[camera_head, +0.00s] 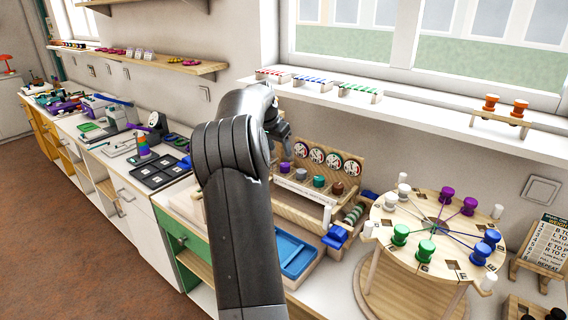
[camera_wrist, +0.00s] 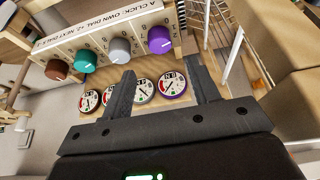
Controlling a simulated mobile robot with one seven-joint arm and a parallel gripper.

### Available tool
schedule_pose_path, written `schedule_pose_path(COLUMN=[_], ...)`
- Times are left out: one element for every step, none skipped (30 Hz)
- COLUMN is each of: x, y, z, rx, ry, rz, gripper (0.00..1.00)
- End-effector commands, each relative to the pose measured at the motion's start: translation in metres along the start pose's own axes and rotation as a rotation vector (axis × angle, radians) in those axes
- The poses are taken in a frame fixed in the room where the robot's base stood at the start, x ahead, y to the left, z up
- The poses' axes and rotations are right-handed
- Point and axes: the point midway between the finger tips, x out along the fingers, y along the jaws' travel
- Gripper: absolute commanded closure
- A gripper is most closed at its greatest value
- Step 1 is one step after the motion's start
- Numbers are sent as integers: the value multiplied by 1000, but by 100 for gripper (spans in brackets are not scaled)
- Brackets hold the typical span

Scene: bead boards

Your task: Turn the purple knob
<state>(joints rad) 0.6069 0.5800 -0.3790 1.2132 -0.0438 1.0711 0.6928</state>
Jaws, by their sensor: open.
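The purple knob (camera_head: 284,167) is the leftmost of a row of knobs on a wooden dial board (camera_head: 297,190) in the head view. In the wrist view the purple knob (camera_wrist: 159,40) is at the right end of the row, with a white mark on its face. My gripper (camera_head: 283,140) is above and behind that end of the board, partly hidden by my own arm. In the wrist view my gripper (camera_wrist: 160,68) is open and empty, its two fingers pointing toward the knob. The knob lies just beyond the fingertips, apart from them. A purple-rimmed gauge (camera_wrist: 171,86) shows between the fingers.
Grey (camera_wrist: 120,50), teal (camera_wrist: 84,60) and brown (camera_wrist: 57,69) knobs stand beside the purple one, with gauges behind. A wire rack (camera_wrist: 213,28) is close on the right in the wrist view. A round wooden peg board (camera_head: 437,233) stands to the right; a blue tray (camera_head: 293,254) lies in front.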

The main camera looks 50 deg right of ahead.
Motion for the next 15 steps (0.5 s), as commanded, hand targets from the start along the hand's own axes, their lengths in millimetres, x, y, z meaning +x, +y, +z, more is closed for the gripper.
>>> schedule_pose_path(x=[11,18,25,31,37,44,50,54,60,64,68,72,74,76,78], y=[0,0,0,1,1,1,0,0,0,0,0,0,0,0,0], z=[0,1,0,0,0,0,0,0,1,1,1,1,1,0,0], rx=[0,-1,-1,-1,-1,-1,-1,-1,-2,-2,-2,-2,-2,-2,-2], ry=[-2,-3,-2,-2,-2,-2,-1,-2,-2,-1,-1,-1,-1,-1,-1], rz=[2,3,3,2,3,2,2,2,1,1,1,1,1,1,0], gripper=[45,45,45,45,45,45,45,45,45,45,45,45,45,45,45])
